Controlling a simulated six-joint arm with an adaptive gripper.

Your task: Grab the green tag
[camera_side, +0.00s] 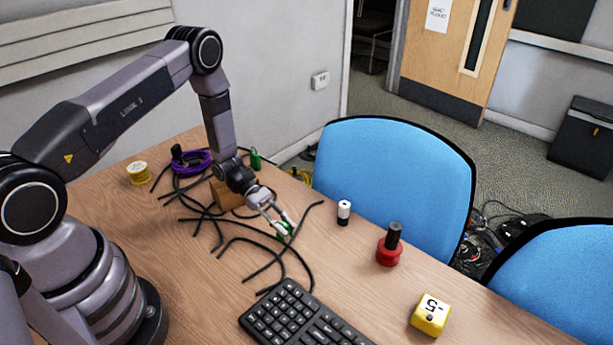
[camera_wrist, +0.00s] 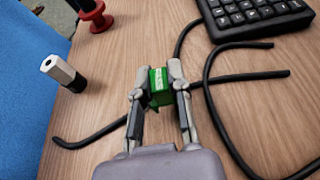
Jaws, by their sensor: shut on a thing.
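The green tag (camera_wrist: 160,88) sits between the two fingers of my gripper (camera_wrist: 158,90) in the wrist view. The fingers are shut on its sides. A pale label shows on the tag's top. In the side view the tag (camera_side: 283,231) is a small green patch at the fingertips of my gripper (camera_side: 284,226), low over the wooden table and close to black cables. A black cable (camera_wrist: 103,134) runs past the tag in the wrist view. I cannot tell whether the tag touches the table or is fixed to a cable.
A black keyboard (camera_side: 302,318) lies near the front. A white and black cylinder (camera_side: 344,212), a red spool (camera_side: 389,250) and a yellow box (camera_side: 430,315) stand to the right. A purple cable coil (camera_side: 193,163), a wooden block (camera_side: 228,193) and a yellow spool (camera_side: 138,173) are at the left.

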